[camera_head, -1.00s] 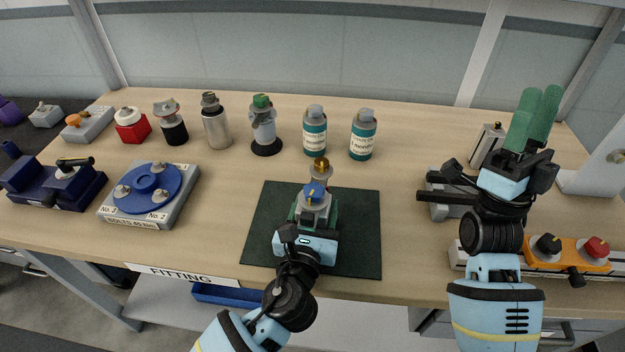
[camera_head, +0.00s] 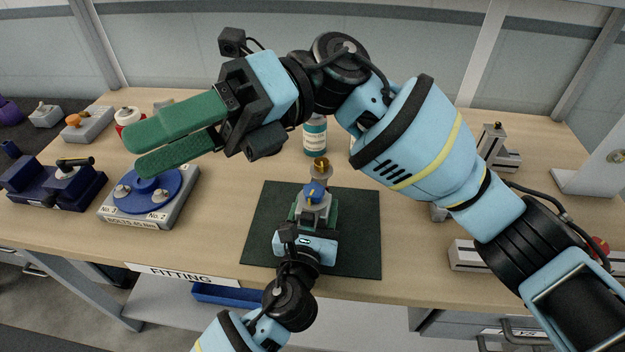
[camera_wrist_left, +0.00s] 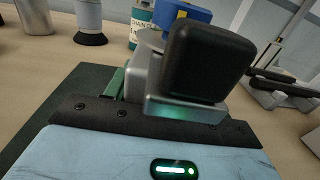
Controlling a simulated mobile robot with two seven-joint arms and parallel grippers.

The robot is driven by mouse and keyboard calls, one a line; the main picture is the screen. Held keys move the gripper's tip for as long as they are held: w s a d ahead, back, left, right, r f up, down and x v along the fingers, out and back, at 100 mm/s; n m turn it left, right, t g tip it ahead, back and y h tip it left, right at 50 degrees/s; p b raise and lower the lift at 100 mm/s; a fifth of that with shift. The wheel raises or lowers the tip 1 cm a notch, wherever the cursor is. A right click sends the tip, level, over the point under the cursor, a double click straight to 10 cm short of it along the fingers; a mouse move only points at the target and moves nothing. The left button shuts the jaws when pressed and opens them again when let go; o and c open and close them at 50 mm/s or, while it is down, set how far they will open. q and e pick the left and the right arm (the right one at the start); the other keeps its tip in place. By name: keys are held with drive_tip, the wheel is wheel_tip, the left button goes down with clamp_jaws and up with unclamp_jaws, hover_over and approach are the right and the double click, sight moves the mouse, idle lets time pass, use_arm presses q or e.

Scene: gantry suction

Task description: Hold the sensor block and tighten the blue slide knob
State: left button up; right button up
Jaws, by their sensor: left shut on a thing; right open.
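The sensor block (camera_head: 314,210) stands on the dark green mat (camera_head: 355,235) in the head view. It is grey, with the blue slide knob (camera_head: 313,191) on top and a brass-topped part (camera_head: 321,168) behind it. My left gripper (camera_head: 306,224) is shut on the block from the front; the block (camera_wrist_left: 150,82) and part of the blue knob (camera_wrist_left: 185,14) show in the left wrist view, partly behind a black part. My right gripper (camera_head: 160,147) has green fingers, apart and empty. It is raised at the left, in front of the blue disc fixture, well away from the knob.
The blue disc fixture (camera_head: 150,217) and a navy device (camera_head: 55,187) stand at the left. A teal-labelled bottle (camera_head: 315,138) is behind the mat, partly covered by my right arm. That arm spans the right of the table. A grey rail (camera_head: 466,256) lies at front right.

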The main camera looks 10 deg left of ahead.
wheel_tip(320, 180, down, 7)
drive_tip(key=w+a+n+t+h, duration=0.1)
drive_tip(key=w+n+t+h, duration=0.1)
drive_tip(key=t+h, duration=0.25)
drive_tip(key=n+t+h, duration=0.2)
drive_tip(key=t+h, duration=0.6)
drive_tip(key=t, duration=0.1)
approach(313, 188)
drive_tip(key=shift+y, duration=0.25)
drive_tip(key=f, duration=0.8)
drive_tip(key=shift+s+d+f, duration=0.15)
drive_tip(key=shift+d+f, duration=0.05)
drive_tip(key=shift+f, duration=0.05)
drive_tip(key=shift+c, duration=0.4)
drive_tip(key=c, duration=0.9)
